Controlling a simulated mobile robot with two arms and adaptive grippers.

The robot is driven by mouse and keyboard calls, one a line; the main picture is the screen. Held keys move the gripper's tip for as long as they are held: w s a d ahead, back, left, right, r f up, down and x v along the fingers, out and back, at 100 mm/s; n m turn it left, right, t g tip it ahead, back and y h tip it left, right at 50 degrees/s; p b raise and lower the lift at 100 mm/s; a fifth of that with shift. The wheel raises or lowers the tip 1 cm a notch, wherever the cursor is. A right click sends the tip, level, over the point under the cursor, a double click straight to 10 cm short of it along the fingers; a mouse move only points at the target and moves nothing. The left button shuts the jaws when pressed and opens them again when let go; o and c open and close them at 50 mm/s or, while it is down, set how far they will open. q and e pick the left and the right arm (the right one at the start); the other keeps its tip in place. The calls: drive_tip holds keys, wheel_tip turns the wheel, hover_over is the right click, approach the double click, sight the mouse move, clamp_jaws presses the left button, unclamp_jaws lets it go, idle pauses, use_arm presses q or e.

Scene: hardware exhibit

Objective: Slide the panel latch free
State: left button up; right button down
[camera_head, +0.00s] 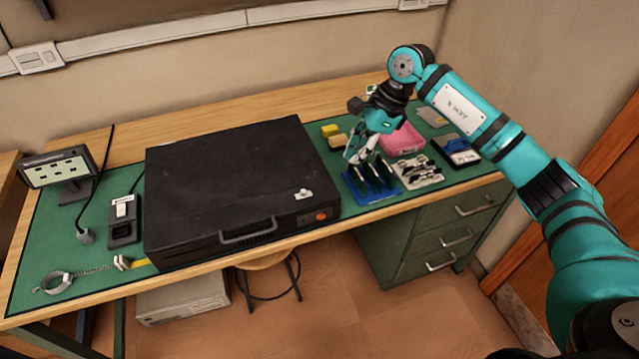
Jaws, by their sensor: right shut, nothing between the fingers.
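A large black case (225,170) lies flat on the green mat of the workbench, with a handle (248,232) on its front edge. A small white piece (303,194) sits on its top near the front right corner; it may be the latch, but it is too small to tell. An orange round button (320,216) is on the front face. My right gripper (358,158) is shut and empty, to the right of the case, above or near a blue tray with dark tools (378,197). Its height over the tray is hard to tell. My left gripper is out of view.
A pink box (403,140), a tray of tools (415,170) and a dark box (456,150) stand on the right. Yellow blocks (331,131) lie behind my gripper. A small display (57,167), a black device (124,220) and a wrist strap (55,281) are at left.

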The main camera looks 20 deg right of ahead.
drive_tip(key=p, duration=0.3)
approach(315, 196)
drive_tip(key=f, duration=0.1)
drive_tip(key=d+f, duration=0.1)
drive_tip(key=f, duration=0.3)
drive_tip(key=shift+s+d+f, duration=0.1)
drive_tip(key=shift+s+d, duration=0.15)
drive_tip(key=shift+d, duration=0.1)
drive_tip(key=a+p, duration=0.2)
drive_tip(key=a, duration=0.1)
drive_tip(key=shift+w+a+f, duration=0.1)
drive_tip(key=shift+w+f, duration=0.1)
drive_tip(key=shift+w, duration=0.15)
drive_tip(key=shift+w+a+f, duration=0.1)
drive_tip(key=shift+a, duration=0.35)
